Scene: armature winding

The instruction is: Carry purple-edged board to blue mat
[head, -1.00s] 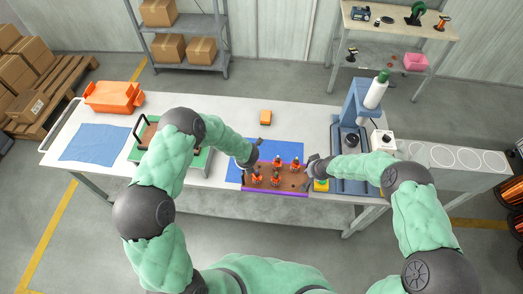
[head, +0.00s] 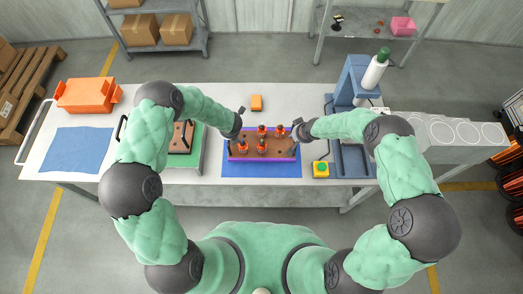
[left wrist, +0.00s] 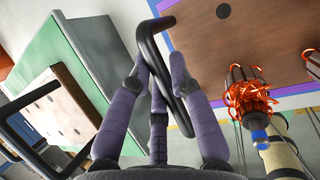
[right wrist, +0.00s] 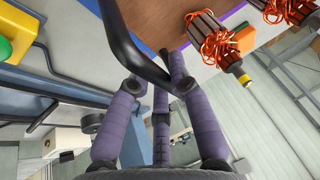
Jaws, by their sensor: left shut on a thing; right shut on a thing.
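The purple-edged board (head: 287,146) is brown and carries several upright orange-wound armatures (head: 262,131). It is over the middle blue mat (head: 260,171), whose front strip shows; I cannot tell whether they touch. My left gripper (left wrist: 160,75) is shut on a black bar handle (left wrist: 150,45) at the board's left end. My right gripper (right wrist: 158,82) is shut on the other black handle (right wrist: 122,38) at the right end. In the head view the right gripper (head: 298,128) shows at the board's right end. The left fingertips are partly hidden there.
A green fixture with a brown plate (head: 182,138) stands left of the board. A yellow box with a green button (head: 320,170) and a blue press (head: 355,85) are right. An orange block (head: 257,103) lies behind. Another blue mat (head: 78,150) lies far left.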

